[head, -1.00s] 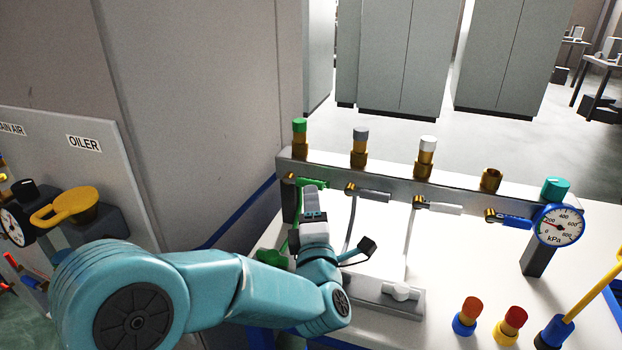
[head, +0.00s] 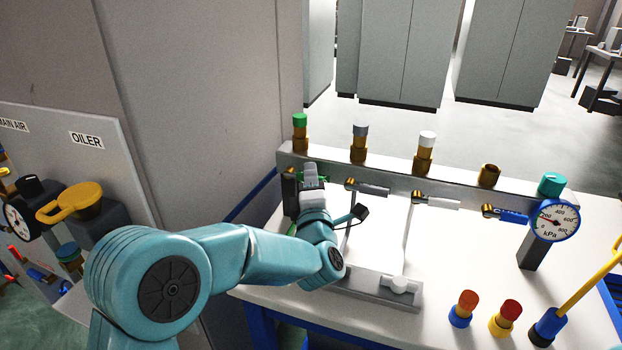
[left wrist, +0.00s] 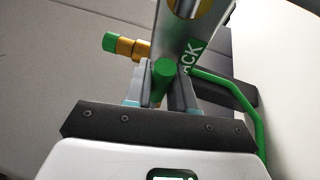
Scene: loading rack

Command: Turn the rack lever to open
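The green rack lever sits at the left end of the grey manifold bar (head: 395,181). In the left wrist view the green lever's round handle (left wrist: 163,80) stands between the two grey fingers of my left gripper (left wrist: 164,88). The fingers lie close along both sides of it; I cannot tell whether they press on it. White letters ending in "ACK" on green show just behind. In the head view my left gripper (head: 309,176) covers most of the lever, and only bits of green show beside it. My right gripper is not in view.
Grey, white and blue levers (head: 512,216) follow to the right on the bar. A pressure gauge (head: 555,221) stands at its right end. A green tube (left wrist: 240,95) bends beside the gripper. A grey wall panel (head: 205,90) rises at the left.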

